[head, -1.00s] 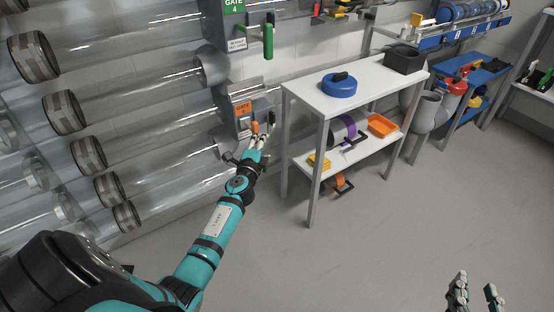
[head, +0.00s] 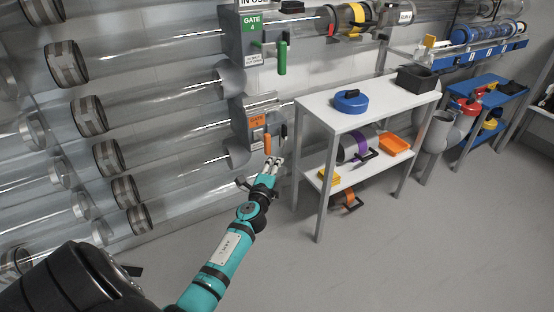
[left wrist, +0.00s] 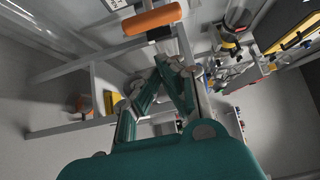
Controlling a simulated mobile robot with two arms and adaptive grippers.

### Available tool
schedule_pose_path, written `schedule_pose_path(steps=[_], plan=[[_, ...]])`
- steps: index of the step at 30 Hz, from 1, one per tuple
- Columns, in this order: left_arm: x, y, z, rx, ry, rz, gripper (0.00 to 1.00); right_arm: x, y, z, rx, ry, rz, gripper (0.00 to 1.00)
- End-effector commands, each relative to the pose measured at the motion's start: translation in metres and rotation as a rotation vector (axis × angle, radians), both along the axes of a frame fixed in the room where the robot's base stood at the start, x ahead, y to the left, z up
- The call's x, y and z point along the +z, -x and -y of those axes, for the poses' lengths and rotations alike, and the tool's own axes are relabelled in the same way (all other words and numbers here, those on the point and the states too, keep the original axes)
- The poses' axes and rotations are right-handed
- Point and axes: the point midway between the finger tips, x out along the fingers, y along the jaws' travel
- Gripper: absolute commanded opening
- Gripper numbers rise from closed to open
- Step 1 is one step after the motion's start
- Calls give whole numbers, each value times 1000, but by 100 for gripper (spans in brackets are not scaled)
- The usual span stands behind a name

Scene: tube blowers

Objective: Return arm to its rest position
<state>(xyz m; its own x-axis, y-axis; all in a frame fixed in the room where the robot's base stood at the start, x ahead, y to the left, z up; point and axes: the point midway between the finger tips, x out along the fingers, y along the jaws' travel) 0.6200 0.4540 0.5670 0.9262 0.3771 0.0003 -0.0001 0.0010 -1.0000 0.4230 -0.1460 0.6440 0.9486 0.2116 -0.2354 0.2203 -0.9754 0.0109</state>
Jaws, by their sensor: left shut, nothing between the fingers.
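My left arm reaches in from the lower left in the head view. Its gripper (head: 273,166) is shut and empty, just below the gate panel with the orange label (head: 257,121). An orange handle (head: 267,143) hangs on that panel, a little above the fingertips and apart from them. In the left wrist view the shut fingers (left wrist: 170,68) point up the picture, and the orange handle (left wrist: 152,19) lies beyond them. My right gripper does not show in either current view.
A white two-shelf table (head: 325,113) stands right of the gripper, holding a blue roll (head: 350,101) and a dark bin (head: 416,78). Clear tubes with dark collars (head: 88,116) line the wall. A green handle (head: 281,58) hangs at Gate 4. The grey floor in front is open.

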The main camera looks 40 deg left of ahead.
Motion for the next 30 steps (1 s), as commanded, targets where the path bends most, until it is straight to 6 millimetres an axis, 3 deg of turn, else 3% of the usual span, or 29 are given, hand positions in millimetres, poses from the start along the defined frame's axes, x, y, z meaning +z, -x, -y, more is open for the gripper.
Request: schedule_pose_path(steps=[12,23,26,30], plan=[[-1,59,26,-1,4,-1,0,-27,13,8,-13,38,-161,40],[2,67,31,-2,18,7,0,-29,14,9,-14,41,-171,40],[9,74,44,-4,111,42,0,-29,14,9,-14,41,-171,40],[22,98,90,-21,441,104,0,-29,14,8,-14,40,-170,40]])
